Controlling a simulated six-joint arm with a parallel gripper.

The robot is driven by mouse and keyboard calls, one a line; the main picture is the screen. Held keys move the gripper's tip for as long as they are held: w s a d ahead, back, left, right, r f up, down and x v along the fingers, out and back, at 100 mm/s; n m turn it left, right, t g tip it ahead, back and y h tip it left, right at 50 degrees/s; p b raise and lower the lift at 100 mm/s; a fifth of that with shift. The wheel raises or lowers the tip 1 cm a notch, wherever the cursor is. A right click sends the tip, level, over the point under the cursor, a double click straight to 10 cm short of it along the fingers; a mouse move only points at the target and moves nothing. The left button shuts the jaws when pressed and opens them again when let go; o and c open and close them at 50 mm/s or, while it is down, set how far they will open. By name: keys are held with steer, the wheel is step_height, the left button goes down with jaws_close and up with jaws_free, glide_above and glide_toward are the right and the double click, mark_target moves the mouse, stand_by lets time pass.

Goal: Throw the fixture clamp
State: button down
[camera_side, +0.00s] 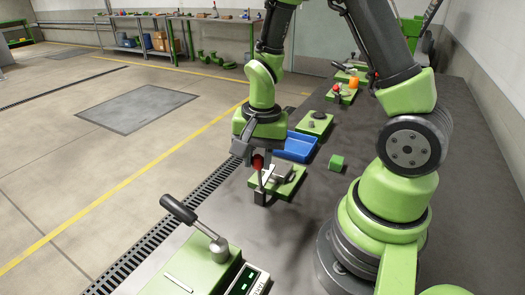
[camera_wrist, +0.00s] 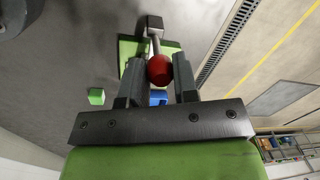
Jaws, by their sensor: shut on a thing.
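The fixture clamp is a green base plate (camera_side: 291,185) with a grey metal body (camera_side: 279,173) and a lever ending in a red ball knob (camera_side: 257,162). It stands on the dark bench. My gripper (camera_side: 250,160) points down over it, with its jaws at the knob. In the wrist view the red knob (camera_wrist: 161,69) sits between the two grey fingers (camera_wrist: 158,80), which are shut on it. The lever runs from the knob to a dark block (camera_wrist: 149,23), and part of the green base (camera_wrist: 130,50) shows behind. The fingers hide the knob's sides.
A blue tray (camera_side: 296,147) lies just behind the clamp, and a green cube (camera_side: 337,162) is to its right. A green box with a black-handled lever (camera_side: 195,222) stands in front. Other green fixtures (camera_side: 315,123) line the bench behind. The bench's left edge is close to the clamp.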

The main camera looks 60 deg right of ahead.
steer(key=shift+w+a+f, duration=0.1)
steer(key=shift+a+f, duration=0.65)
steer(key=shift+a, duration=0.4)
steer(key=shift+w+a+f, duration=0.1)
steer(key=shift+a+f, duration=0.65)
steer(key=shift+a, duration=0.4)
steer(key=shift+a+f, duration=0.75)
steer(key=shift+a, duration=0.4)
steer(key=c, duration=0.9)
jaws_free()
steer(key=shift+s+f, duration=0.1)
steer(key=r, duration=1)
steer(key=shift+s+d, duration=0.15)
steer(key=shift+s, duration=0.15)
